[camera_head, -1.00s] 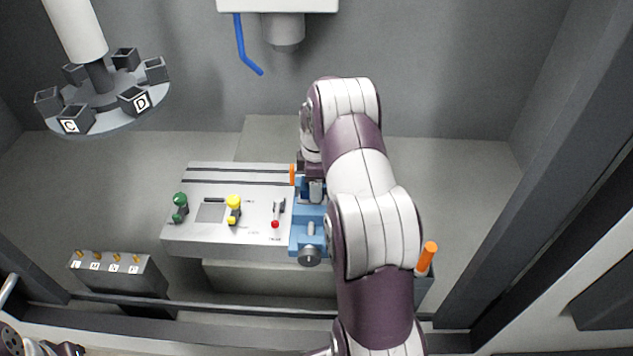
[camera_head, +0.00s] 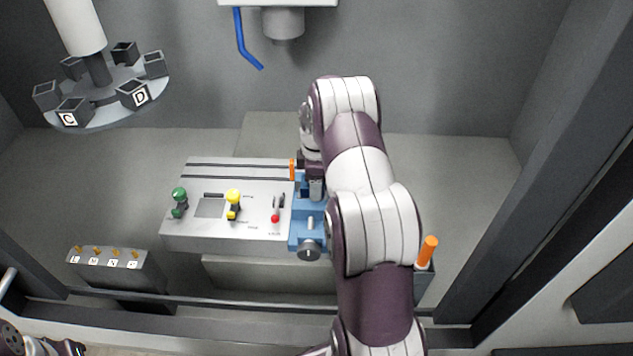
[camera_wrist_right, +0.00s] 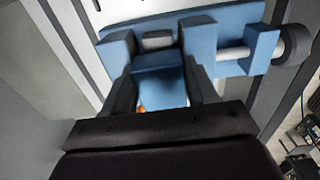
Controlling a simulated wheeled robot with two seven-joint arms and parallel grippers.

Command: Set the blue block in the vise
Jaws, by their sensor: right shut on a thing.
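The blue vise (camera_head: 309,232) stands at the right end of the grey machine table, with its round knob toward me. In the right wrist view the vise (camera_wrist_right: 228,42) fills the top, with its screw and end knob at the right. My right gripper (camera_wrist_right: 163,82) is shut on the blue block (camera_wrist_right: 160,80), which sits low at the vise, by its jaws. I cannot tell whether the block touches the vise bed. In the head view my right gripper (camera_head: 315,182) is mostly behind my arm, and the block cannot be made out there.
The grey table (camera_head: 215,235) carries a green knob (camera_head: 179,203), a yellow knob (camera_head: 233,204) and a red-tipped lever (camera_head: 276,210). A lettered carousel (camera_head: 100,118) hangs at upper left. An orange handle (camera_head: 428,251) stands right of my arm. A labelled box (camera_head: 110,262) is at lower left.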

